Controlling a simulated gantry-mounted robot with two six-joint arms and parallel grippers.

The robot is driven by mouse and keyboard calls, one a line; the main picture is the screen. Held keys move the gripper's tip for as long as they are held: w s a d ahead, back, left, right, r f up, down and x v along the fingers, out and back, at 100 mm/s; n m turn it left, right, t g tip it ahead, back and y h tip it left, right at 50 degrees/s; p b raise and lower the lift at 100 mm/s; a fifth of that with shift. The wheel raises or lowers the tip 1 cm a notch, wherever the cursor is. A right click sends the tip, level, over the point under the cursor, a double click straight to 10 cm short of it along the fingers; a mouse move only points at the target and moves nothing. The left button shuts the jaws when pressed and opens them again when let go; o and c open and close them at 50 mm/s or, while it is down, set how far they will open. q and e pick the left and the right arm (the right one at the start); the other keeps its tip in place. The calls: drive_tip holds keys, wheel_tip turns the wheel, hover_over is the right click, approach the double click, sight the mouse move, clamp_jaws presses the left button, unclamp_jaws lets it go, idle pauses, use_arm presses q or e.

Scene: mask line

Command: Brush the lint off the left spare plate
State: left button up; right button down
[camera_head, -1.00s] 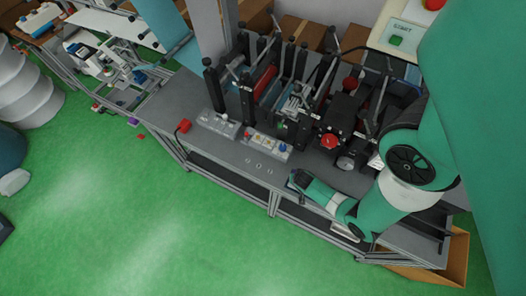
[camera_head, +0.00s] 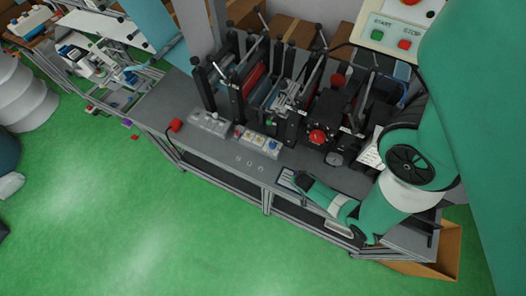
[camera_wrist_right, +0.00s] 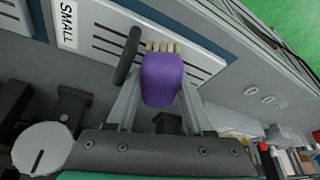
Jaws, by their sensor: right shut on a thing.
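My right gripper (camera_wrist_right: 160,100) is shut on a purple brush (camera_wrist_right: 161,80) with short cream bristles. The bristles lie over a pale plate (camera_wrist_right: 205,62) with dark slots; I cannot tell whether they touch it. A dark upright handle (camera_wrist_right: 128,56) stands on this plate, beside the brush. A "SMALL" label (camera_wrist_right: 68,22) is at the upper left. No lint can be made out. In the head view my right gripper (camera_head: 300,181) is low over the bench's front edge, beside a pale, blue-edged plate (camera_head: 286,178). Another pale plate (camera_head: 338,229) is partly behind my arm. My left gripper is out of view.
The grey bench (camera_head: 225,155) carries a machine with dark posts and a red knob (camera_head: 317,136). A cardboard box (camera_head: 445,255) stands at the right end. Green floor in front is clear.

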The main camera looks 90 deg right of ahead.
wheel_tip(320, 180, up, 4)
drive_tip(key=p, duration=0.2)
drive_tip(key=shift+a+f+p, duration=0.1)
drive_tip(key=shift+f+p, duration=0.05)
drive_tip(key=shift+p, duration=0.2)
wheel_tip(320, 180, up, 5)
drive_tip(key=p, duration=0.4)
drive_tip(key=shift+f, duration=0.2)
